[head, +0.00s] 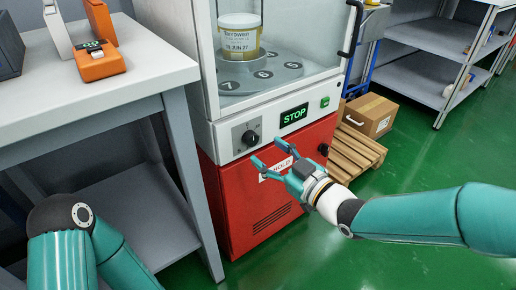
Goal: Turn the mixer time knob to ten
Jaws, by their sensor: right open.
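The mixer (264,187) is a white and red cabinet with a glass-fronted chamber. A black time knob (250,138) sits on its white front panel, left of a green lit display reading STOP (294,115). The knob's setting is too small to read. My right gripper (268,157) is open and empty in front of the red door, just below and right of the knob, apparently apart from it. It partly covers a white label on the door. My left arm shows at the lower left, but its gripper is out of view.
A white-labelled tub (240,36) stands inside the chamber on a round plate. A green button (325,102) is right of the display. A grey bench (85,85) with an orange device (100,62) is left. A cardboard box (369,115) and wooden pallet (355,150) stand right.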

